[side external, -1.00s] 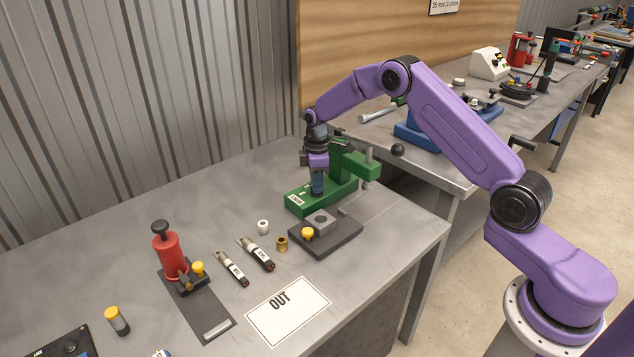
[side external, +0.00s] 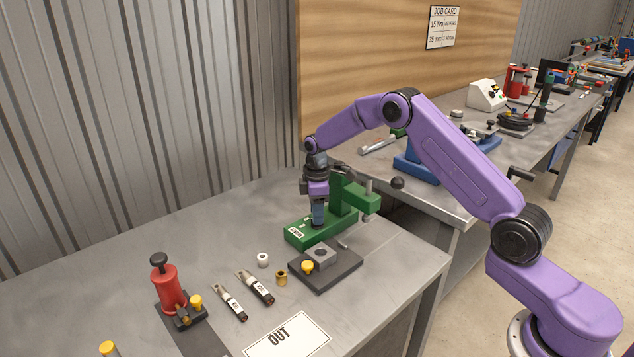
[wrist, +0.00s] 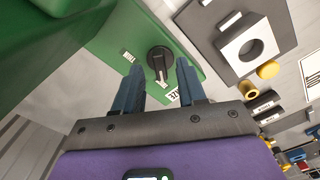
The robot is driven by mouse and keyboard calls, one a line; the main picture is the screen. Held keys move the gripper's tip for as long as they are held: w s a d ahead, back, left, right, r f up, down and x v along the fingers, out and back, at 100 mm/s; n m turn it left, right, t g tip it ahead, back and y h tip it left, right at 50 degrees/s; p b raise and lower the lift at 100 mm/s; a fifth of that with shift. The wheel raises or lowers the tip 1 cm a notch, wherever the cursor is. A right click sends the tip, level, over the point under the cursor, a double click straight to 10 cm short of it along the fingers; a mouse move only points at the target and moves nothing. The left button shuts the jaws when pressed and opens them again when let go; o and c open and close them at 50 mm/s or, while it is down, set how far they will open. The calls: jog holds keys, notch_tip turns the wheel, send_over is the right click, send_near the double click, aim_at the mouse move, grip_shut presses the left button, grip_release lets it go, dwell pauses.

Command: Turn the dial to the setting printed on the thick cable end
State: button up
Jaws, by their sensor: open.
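The dial (wrist: 160,58) is a black knob with a pale pointer on the green base of a machine (side external: 300,236). My gripper (wrist: 160,66) is open, with one blue finger on each side of the dial; I cannot tell whether they touch it. In the side view my gripper (side external: 318,222) points down over the green base and hides the dial. The thick cable end (side external: 256,287) lies on the bench beside a thinner cable end (side external: 229,302). Both have white labels, too small to read here.
A dark plate (side external: 330,273) with a grey block (side external: 321,257) and yellow knob stands in front of the green machine. The bench's left rear is clear.

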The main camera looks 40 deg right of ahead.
notch_tip(320, 180, up, 16)
dwell(0.4)
jog(key=s+a+r, duration=0.2)
jog(key=s+a, duration=0.5)
jog(key=s, duration=0.3)
jog(key=s+a+r, duration=0.1)
jog(key=s+a, duration=0.6)
jog(key=s, duration=0.4)
jog(key=s+d+f, duration=0.2)
jog(key=s+d, duration=0.1)
jog(key=s, duration=0.9)
jog(key=s+d+f+n, duration=0.1)
jog(key=s+d+f, duration=0.1)
jog(key=s, duration=1)
jog(key=shift+d, duration=0.6)
